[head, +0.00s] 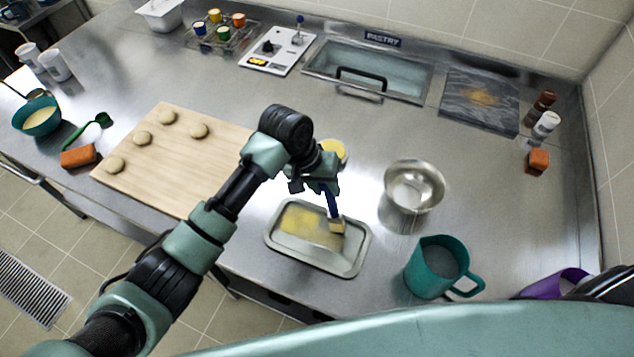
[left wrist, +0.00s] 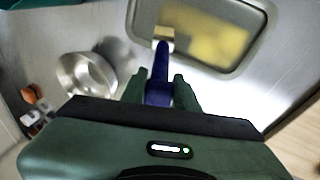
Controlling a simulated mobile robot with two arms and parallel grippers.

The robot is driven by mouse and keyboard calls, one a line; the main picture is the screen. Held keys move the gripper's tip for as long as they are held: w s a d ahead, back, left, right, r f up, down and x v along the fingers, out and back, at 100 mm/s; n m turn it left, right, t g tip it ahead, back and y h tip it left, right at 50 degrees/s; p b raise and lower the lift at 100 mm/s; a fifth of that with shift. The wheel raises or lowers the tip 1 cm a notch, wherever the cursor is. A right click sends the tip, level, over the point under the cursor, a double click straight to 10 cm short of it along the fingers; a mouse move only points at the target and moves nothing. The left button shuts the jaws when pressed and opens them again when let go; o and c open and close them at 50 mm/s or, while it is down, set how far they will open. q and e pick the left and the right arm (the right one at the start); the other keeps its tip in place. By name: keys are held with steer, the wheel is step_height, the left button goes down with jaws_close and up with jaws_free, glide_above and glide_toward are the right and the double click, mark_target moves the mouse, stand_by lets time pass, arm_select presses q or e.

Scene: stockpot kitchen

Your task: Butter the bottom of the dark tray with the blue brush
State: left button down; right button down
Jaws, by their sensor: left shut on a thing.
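The tray (head: 340,262) lies flat on the steel counter, grey with a paler rim. It also shows at the top of the left wrist view (left wrist: 148,18). Yellow butter (head: 300,225) covers much of its bottom at the left and middle; the right part looks barer. My left gripper (head: 328,184) is shut on the blue handle of the brush (head: 333,204), over the tray's far right part. The pale bristles (left wrist: 165,42) point down at the tray bottom; whether they touch is hard to tell. My right gripper is not in view.
A yellow-filled round dish (head: 334,150) is partly hidden behind my left wrist. A steel bowl (head: 413,187) and a teal jug (head: 437,268) stand right of the tray. A wooden board (head: 170,165) with several dough rounds lies to the left. Counter behind the tray is mostly clear.

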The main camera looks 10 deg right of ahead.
arm_select(q)
steer(key=s+d, duration=0.4)
steer(key=d, duration=0.1)
steer(key=shift+s+d, duration=0.2)
steer(key=shift+d, duration=0.1)
stand_by(0.5)
step_height(320, 180, up, 6)
stand_by(0.7)
steer(key=shift+w+r, duration=0.1)
steer(key=shift+r, duration=0.05)
step_height(320, 180, up, 3)
steer(key=shift+f, duration=0.1)
stand_by(0.9)
